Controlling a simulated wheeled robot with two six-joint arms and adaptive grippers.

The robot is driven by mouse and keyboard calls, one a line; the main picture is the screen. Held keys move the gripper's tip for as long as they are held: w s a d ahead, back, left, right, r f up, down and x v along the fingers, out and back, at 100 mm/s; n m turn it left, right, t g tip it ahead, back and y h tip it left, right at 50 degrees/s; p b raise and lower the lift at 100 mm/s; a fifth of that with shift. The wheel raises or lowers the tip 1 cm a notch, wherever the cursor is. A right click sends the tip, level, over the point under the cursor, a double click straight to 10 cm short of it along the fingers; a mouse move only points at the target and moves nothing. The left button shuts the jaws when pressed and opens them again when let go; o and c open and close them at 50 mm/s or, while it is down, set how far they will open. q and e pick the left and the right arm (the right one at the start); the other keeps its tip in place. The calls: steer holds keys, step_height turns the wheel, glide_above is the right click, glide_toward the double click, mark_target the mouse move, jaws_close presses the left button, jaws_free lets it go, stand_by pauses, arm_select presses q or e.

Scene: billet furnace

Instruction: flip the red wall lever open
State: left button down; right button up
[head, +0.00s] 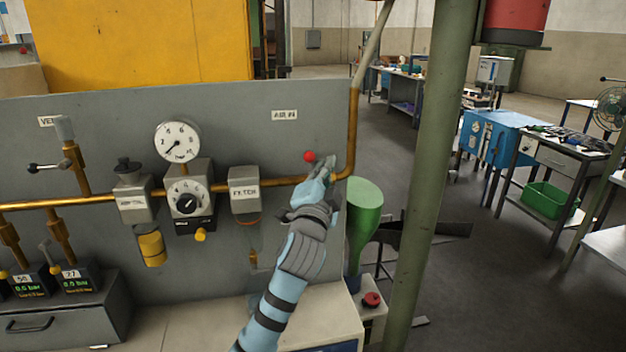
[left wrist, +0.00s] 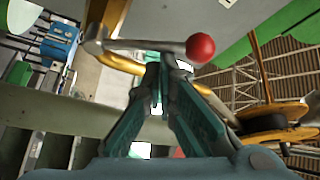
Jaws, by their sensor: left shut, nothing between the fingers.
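The wall lever has a red ball knob (head: 310,157) and sits on the brass pipe below the "AIR IN" label, on the grey panel. Its metal arm runs right from the knob, roughly along the pipe, and is partly hidden by my gripper in the head view. In the left wrist view the grey lever arm (left wrist: 150,45) crosses ahead of the fingertips, with the red knob (left wrist: 200,47) at its right end. My left gripper (head: 325,172) is shut and empty, just below and right of the knob. I cannot tell whether it touches the lever. My right gripper is out of view.
The grey panel (head: 240,110) carries a pressure gauge (head: 177,141), a regulator (head: 188,200) and a filter block (head: 245,190) left of my arm. A green cylinder (head: 362,200) and a green post (head: 425,170) stand close on the right.

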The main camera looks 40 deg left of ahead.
arm_select(q)
steer(key=s+a+f+n+g+y+b, duration=0.2)
steer(key=n+y+b, duration=0.6)
steer(key=n+b, duration=0.7)
step_height(320, 180, down, 2)
steer(key=s+a+b, duration=0.1)
steer(key=b, duration=0.3)
steer(key=shift+s+n, duration=0.2)
steer(key=shift+n, duration=0.1)
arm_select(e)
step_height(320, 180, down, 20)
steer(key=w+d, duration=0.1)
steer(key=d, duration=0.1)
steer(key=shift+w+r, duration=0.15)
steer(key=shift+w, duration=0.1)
arm_select(q)
steer(key=shift+r, duration=0.1)
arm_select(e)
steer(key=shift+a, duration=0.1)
